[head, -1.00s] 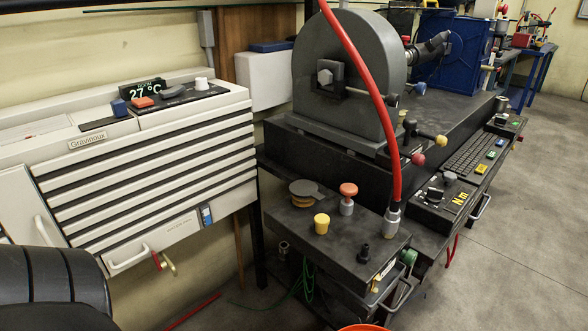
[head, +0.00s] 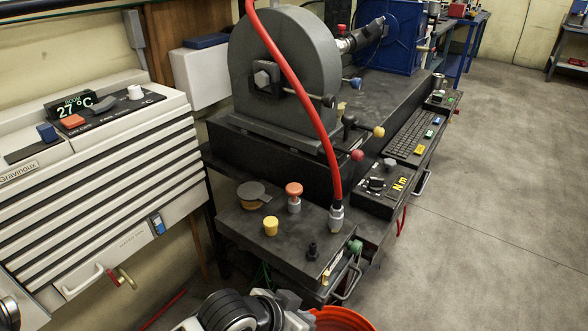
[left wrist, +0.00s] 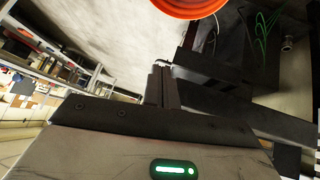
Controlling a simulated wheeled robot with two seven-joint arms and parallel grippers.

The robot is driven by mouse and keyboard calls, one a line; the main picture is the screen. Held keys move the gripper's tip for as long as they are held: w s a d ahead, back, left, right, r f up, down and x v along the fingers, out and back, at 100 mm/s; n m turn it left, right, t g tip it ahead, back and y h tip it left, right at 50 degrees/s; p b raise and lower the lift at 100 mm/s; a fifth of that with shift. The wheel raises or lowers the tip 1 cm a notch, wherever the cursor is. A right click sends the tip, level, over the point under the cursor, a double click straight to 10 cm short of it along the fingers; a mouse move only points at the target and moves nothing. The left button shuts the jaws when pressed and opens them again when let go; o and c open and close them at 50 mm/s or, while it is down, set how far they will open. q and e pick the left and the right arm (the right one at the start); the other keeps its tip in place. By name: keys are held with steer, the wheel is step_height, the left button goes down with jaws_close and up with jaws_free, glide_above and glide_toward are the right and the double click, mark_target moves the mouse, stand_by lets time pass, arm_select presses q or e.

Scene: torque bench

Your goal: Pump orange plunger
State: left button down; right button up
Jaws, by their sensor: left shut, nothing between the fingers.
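The orange plunger (head: 294,190) has a round orange cap on a pale metal stem. It stands upright on the low front block (head: 240,231) of the dark bench in the head view, between a yellow knob and the foot of a red hose. My left arm comes in at the bottom edge of the head view, below and in front of that block, apart from the plunger. In the left wrist view my left gripper (left wrist: 162,86) is shut and empty, with its fingers together. The plunger does not show in that view. My right gripper is not in view.
An orange bucket (head: 343,318) stands below the bench front. Floor is open at right.

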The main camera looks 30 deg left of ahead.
arm_select(q)
steer(key=shift+g+h, duration=0.3)
steer(key=w+r, duration=0.1)
steer(key=w, duration=0.1)
steer(key=w+r, duration=0.2)
steer(key=w, duration=0.1)
steer(key=shift+w+a+r+p, duration=0.1)
steer(key=shift+w+r+p, duration=0.2)
steer(key=shift+n, duration=0.5)
steer(key=w+r, duration=0.1)
steer(key=w, duration=0.1)
steer(key=w+a+r, duration=0.1)
steer(key=w, duration=0.1)
steer(key=w+a+r, duration=0.1)
steer(key=w, duration=0.1)
steer(key=shift+w+a+r+p, duration=0.15)
steer(key=shift+a+r+p, duration=0.1)
steer(key=shift+p, duration=0.1)
steer(key=w+a+r+n+t+p, duration=0.1)
steer(key=w+a+r+n, duration=0.4)
steer(key=w+a+r, duration=0.6)
step_height(320, 180, up, 2)
steer(key=shift+a+r+t, duration=0.25)
steer(key=shift+a+t, duration=0.05)
steer(key=shift+a, duration=0.2)
